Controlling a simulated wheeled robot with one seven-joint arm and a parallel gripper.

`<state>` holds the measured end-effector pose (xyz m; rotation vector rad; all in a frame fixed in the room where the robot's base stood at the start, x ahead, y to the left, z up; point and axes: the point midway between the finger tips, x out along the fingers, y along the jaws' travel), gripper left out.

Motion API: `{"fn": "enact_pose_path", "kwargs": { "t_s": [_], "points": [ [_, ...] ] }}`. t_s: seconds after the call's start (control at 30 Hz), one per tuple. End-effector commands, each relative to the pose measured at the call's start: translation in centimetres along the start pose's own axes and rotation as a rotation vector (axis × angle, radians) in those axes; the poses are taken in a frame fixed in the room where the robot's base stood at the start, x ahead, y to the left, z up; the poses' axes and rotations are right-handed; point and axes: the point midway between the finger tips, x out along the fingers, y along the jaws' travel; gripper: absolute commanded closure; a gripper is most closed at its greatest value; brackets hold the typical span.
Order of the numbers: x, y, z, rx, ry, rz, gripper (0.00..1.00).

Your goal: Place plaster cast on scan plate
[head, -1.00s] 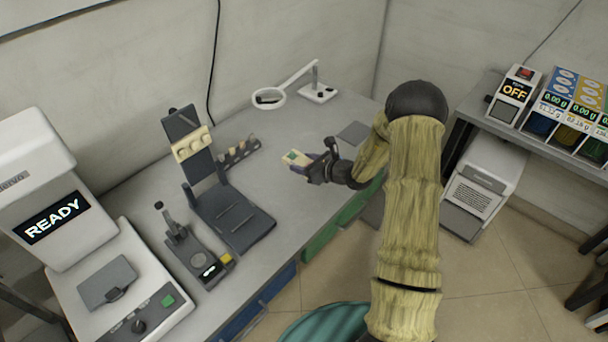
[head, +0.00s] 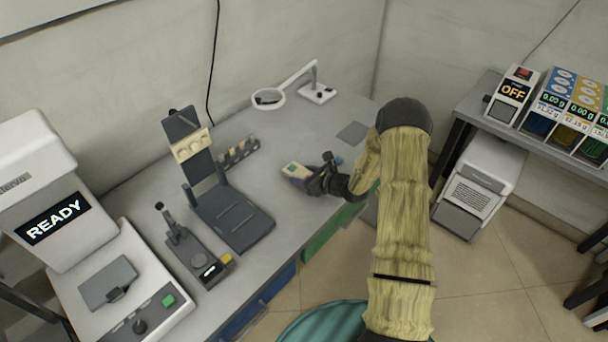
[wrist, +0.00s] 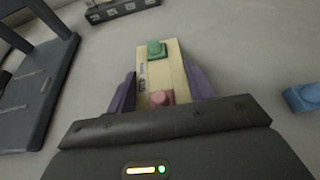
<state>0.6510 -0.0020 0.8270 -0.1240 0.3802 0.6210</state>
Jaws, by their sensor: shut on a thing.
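My gripper (head: 302,178) is shut on a cream block (head: 293,169), low over the middle of the bench. The wrist view shows the block (wrist: 158,74) between the purple fingers, with a green piece at its far end and a pink one at its near end. I cannot tell whether this block is the plaster cast. A cream strip with rounded bumps (head: 192,146) sits on an upright dark stand. A grey plate (head: 107,278) lies on the white machine marked READY; it may be the scan plate. The gap between block and bench is unclear.
The dark stand's base (head: 232,217) and a small dark device (head: 200,258) lie left of my gripper. A dark rack with small pieces (head: 238,152) is behind. A magnifier lamp (head: 268,99) and flat grey square (head: 352,132) are farther back. A blue object (wrist: 303,97) lies at right.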

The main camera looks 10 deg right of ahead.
Motion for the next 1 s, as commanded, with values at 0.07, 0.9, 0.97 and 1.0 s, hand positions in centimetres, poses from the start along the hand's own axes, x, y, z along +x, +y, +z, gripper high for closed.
{"fn": "enact_pose_path", "kwargs": {
  "t_s": [0.07, 0.9, 0.97, 1.0],
  "points": [
    [0.0, 0.0, 0.0, 0.000, -0.001, 0.000, 0.75],
    [-2.9, -0.1, -0.1, 0.001, 0.002, -0.003, 0.26],
    [-4.1, -0.2, -0.1, 0.001, 0.001, -0.004, 0.26],
    [-4.9, -0.2, -0.1, 0.001, 0.001, -0.005, 0.26]
  ]
}}
